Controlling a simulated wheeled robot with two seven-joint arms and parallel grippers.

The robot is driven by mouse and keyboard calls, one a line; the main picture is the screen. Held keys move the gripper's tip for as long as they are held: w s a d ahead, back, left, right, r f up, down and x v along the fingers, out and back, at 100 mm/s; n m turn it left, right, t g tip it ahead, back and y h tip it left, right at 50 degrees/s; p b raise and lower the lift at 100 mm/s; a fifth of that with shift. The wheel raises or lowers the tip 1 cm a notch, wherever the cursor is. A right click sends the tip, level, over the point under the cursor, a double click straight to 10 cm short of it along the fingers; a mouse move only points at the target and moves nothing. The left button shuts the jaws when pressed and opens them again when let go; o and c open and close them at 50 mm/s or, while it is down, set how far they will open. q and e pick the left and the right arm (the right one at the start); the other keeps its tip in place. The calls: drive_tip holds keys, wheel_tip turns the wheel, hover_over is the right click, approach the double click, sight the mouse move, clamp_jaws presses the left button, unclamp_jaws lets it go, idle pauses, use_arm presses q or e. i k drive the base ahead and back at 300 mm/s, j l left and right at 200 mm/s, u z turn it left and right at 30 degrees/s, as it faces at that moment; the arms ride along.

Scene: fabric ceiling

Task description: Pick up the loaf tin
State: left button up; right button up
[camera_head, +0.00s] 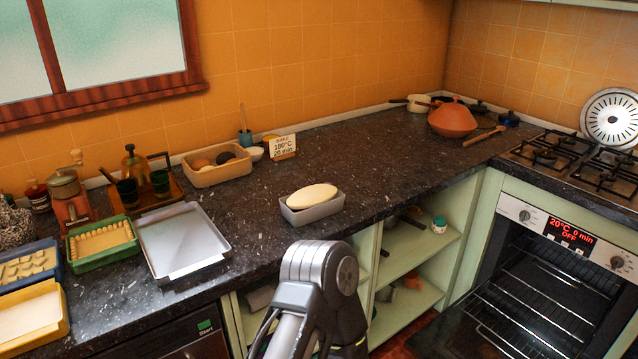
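The loaf tin (318,212) is a small grey rectangular tin near the front edge of the dark counter, in the middle of the head view. A pale oval loaf of dough (312,196) lies in it and rises above the rim. One of my arms shows at the bottom centre, its grey rounded joint in front of the counter and just below the tin in the picture. Neither gripper's fingers can be seen.
A flat metal tray (183,243), green tray (102,242) and yellow tray (33,318) stand left. A bin of round items (219,176) and a sign (283,146) stand behind. Counter right of the tin is clear. The oven (540,290) is right; a terracotta pot (452,121) stands far back.

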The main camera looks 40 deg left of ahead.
sight(313, 202)
drive_tip(key=i+l+u, duration=0.15)
drive_tip(key=i+u, duration=0.2)
drive_tip(key=i+l+u, duration=0.3)
drive_tip(key=i, duration=0.25)
